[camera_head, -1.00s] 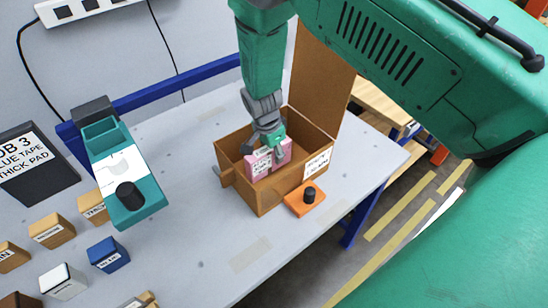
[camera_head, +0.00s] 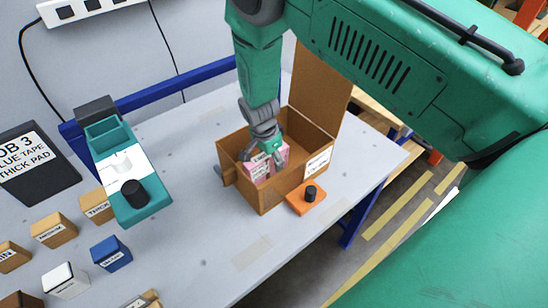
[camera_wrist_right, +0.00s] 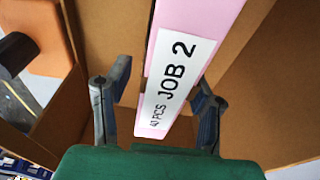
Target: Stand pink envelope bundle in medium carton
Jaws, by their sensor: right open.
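The pink envelope bundle (camera_head: 261,173) is inside the brown open carton (camera_head: 286,192) on the table, its top near the carton's rim. In the right wrist view the bundle (camera_wrist_right: 220,22) shows pink edges and a white label reading "JOB 2". My right gripper (camera_head: 266,153) reaches down into the carton at the bundle. In the wrist view its open fingers (camera_wrist_right: 162,82) are on either side of the bundle, with visible gaps. The bundle's lower part is hidden by the carton walls. My left gripper is not in view.
The carton's tall flap (camera_head: 318,88) stands up at the back right. An orange block with a black knob (camera_head: 305,203) is at the carton's front right. A teal device (camera_head: 143,208) and several small labelled boxes (camera_head: 54,231) are at left.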

